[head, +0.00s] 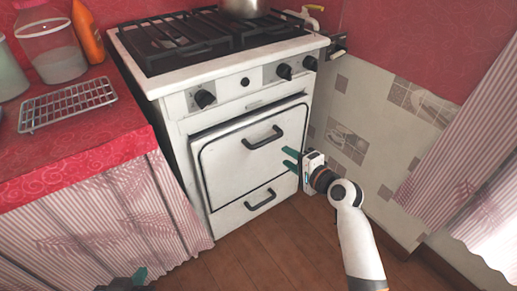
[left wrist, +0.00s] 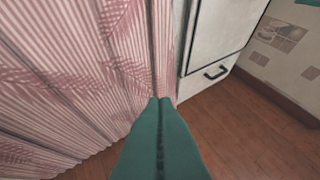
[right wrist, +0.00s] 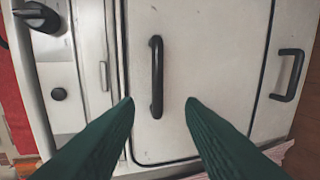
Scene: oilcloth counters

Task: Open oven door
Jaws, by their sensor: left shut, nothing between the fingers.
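The white oven door (head: 225,168) is on the front of the stove, with a black bar handle (head: 263,137) near its top. The door's top edge looks slightly out from the stove front. My right gripper (head: 287,158) is open and empty, just right of the handle and in front of the door. In the right wrist view the handle (right wrist: 156,77) shows between and beyond the two green fingertips, not touched. My left gripper (head: 138,277) is low at the bottom edge of the head view. In the left wrist view its fingers (left wrist: 160,102) are together and empty, before the striped curtain.
A drawer with its own black handle (head: 260,199) lies below the door. Knobs (head: 205,99) line the panel above, and a pot (head: 243,7) stands on the burners. A red counter (head: 75,140) with a wire rack (head: 68,103) is at left. The wooden floor in front is clear.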

